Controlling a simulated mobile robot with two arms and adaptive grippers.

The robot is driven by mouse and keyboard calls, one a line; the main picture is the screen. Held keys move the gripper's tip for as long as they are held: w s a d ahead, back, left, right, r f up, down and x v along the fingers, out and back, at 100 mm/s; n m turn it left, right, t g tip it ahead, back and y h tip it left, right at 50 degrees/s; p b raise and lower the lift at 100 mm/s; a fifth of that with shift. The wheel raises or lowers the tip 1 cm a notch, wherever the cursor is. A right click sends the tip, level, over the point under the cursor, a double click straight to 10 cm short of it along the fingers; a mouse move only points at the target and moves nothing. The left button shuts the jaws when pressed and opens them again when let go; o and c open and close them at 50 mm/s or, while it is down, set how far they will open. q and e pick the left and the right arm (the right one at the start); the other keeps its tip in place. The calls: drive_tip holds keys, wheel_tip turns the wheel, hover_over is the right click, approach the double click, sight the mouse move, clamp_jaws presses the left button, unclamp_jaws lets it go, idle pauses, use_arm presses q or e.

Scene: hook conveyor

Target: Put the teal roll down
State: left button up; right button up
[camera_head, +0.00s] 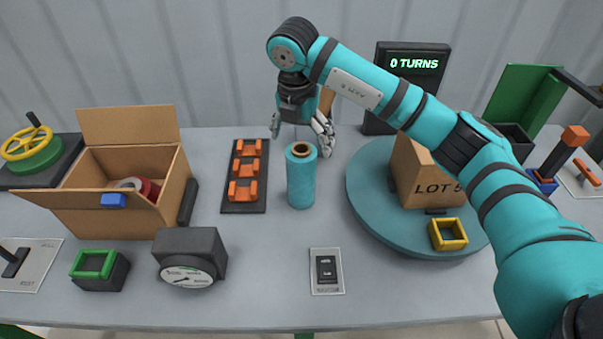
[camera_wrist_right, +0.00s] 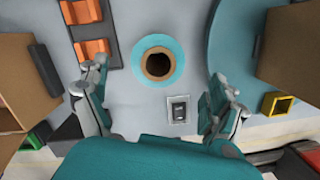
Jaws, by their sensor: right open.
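The teal roll (camera_head: 301,178) stands upright on the grey table, between the black rack with orange clips and the turntable. The right wrist view looks down on the roll (camera_wrist_right: 158,67), with its brown core open at the top. My right gripper (camera_head: 303,127) is above and behind the roll in the head view. Its fingers (camera_wrist_right: 160,103) are spread wide and do not touch the roll. My left gripper is not in either view.
The black rack (camera_head: 230,206) lies left of the roll. The teal turntable (camera_head: 363,211) carries a LOT box (camera_head: 432,188) and a yellow square frame (camera_head: 447,234). An open cardboard box (camera_head: 105,218), a gauge (camera_head: 190,255) and a switch plate (camera_head: 327,287) stand nearby. Bare table surrounds the roll's front.

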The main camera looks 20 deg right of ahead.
sight(302, 149)
wheel_tip(302, 149, down, 3)
drive_tip(key=shift+w+d+f, duration=0.1)
drive_tip(key=shift+d, duration=0.05)
drive_tip(key=shift+w+f+p, duration=0.15)
drive_tip(key=shift+f+p, duration=0.4)
drive_tip(key=shift+p, duration=0.2)
drive_tip(key=f, duration=0.1)
drive_tip(key=f+p, duration=0.1)
drive_tip(key=f, duration=0.1)
drive_tip(key=shift+w+d+f, duration=0.2)
drive_tip(key=shift+w+f, duration=0.05)
drive_tip(key=shift+w, duration=0.1)
drive_tip(key=shift+f, duration=0.4)
drive_tip(key=shift+c, duration=0.4)
drive_tip(key=shift+w+r, duration=0.1)
drive_tip(key=shift+r, duration=0.05)
drive_tip(key=c, duration=1.6)
